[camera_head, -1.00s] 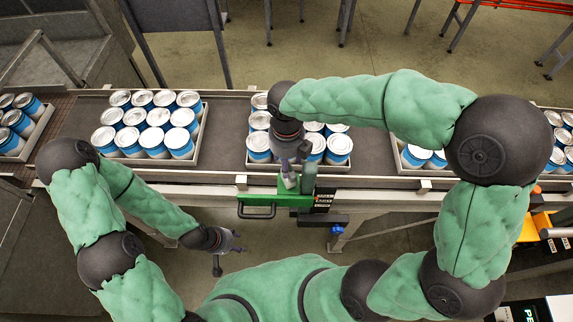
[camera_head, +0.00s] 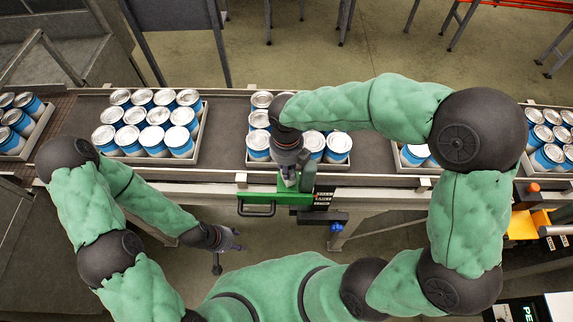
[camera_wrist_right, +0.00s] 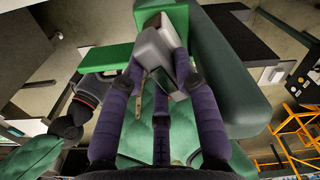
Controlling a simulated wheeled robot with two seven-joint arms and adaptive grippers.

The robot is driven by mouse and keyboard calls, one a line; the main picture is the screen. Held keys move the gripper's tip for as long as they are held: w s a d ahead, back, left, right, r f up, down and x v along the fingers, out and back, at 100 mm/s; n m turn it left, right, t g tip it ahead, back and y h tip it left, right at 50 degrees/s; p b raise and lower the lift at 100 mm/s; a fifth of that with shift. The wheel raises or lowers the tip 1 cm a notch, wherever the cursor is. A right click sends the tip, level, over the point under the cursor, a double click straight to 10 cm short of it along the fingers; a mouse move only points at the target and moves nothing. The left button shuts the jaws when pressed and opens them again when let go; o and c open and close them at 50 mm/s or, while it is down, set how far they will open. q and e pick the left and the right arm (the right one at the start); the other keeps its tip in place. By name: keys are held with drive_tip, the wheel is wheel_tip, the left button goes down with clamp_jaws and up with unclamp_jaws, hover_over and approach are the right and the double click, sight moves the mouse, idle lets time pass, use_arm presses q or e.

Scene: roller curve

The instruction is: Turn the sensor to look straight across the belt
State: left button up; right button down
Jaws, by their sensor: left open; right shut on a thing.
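The sensor, a small grey block (camera_wrist_right: 158,55), sits by a green bracket (camera_head: 290,198) on the belt's near side rail. My right gripper (camera_head: 288,180) comes down from above and is shut on the sensor. In the right wrist view, the right gripper's dark purple fingers (camera_wrist_right: 165,70) close around the block, hiding part of it. Its exact facing is hard to tell. My left gripper (camera_head: 229,252) is open and empty, in front of the belt and left of the bracket, apart from everything.
The belt (camera_head: 222,140) carries trays of blue-and-white cans; one tray (camera_head: 199,146) stands left of the bracket, another behind my right gripper. A dark green post (camera_head: 308,178) and a black box (camera_head: 324,197) stand just right of the gripper. Floor in front is clear.

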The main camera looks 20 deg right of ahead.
drive_tip(key=shift+w+m, duration=0.15)
drive_tip(key=shift+m, duration=2.35)
drive_tip(key=c, duration=0.9)
unclamp_jaws()
drive_tip(key=shift+c, duration=0.2)
drive_tip(key=shift+a, duration=0.15)
drive_tip(key=shift+n, duration=0.3)
